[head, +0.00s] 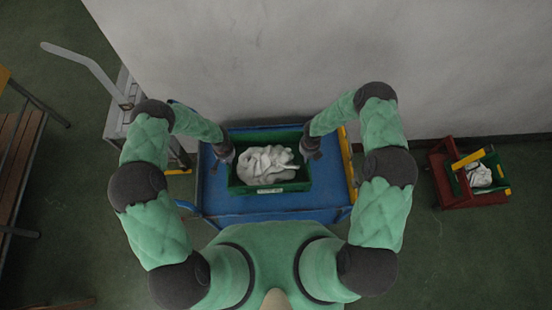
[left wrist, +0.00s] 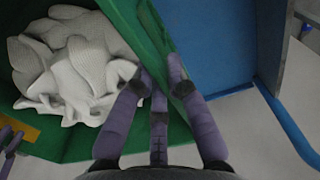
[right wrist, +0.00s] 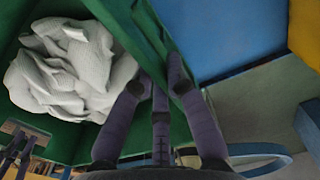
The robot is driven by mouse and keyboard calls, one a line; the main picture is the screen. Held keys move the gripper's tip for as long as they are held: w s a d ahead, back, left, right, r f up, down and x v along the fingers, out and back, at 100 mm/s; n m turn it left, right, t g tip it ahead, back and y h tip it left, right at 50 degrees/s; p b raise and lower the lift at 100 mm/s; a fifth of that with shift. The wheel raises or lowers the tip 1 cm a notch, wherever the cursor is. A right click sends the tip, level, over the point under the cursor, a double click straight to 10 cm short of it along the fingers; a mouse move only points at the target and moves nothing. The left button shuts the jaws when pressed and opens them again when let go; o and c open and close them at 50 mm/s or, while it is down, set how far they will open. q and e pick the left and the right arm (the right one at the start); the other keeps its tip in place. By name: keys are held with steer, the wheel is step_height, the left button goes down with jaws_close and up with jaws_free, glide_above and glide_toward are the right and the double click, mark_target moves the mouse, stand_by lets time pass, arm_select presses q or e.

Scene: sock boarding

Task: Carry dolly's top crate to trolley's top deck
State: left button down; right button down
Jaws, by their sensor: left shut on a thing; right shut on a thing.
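A green crate (head: 297,187) with pale socks (head: 267,163) heaped inside is over the blue top deck of the trolley (head: 331,185). I cannot tell whether it rests on the deck or hangs just above it. My left gripper (head: 228,156) is shut on the crate's left wall, and its fingers straddle the green rim in the left wrist view (left wrist: 160,78). My right gripper (head: 309,151) is shut on the right wall, likewise straddling the rim in the right wrist view (right wrist: 162,78). The red dolly (head: 447,189) stands at the right with another green crate (head: 496,170) on it.
A pale wall (head: 300,60) rises close behind the trolley. A grey bench-like stand (head: 117,118) is at its left, and a wooden slatted bench (head: 20,145) is at the far left. Green floor (head: 425,255) is clear between trolley and dolly.

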arm_select(q)
steer(key=shift+s+r, duration=0.2)
steer(key=shift+s, duration=0.05)
arm_select(e)
steer(key=shift+s+r, duration=0.15)
steer(key=shift+s, duration=0.05)
arm_select(q)
steer(key=shift+w+f, duration=0.15)
arm_select(e)
steer(key=shift+w, duration=0.1)
arm_select(q)
steer(key=shift+f+b, duration=0.15)
steer(key=shift+b, duration=0.15)
arm_select(e)
steer(key=shift+f, duration=0.25)
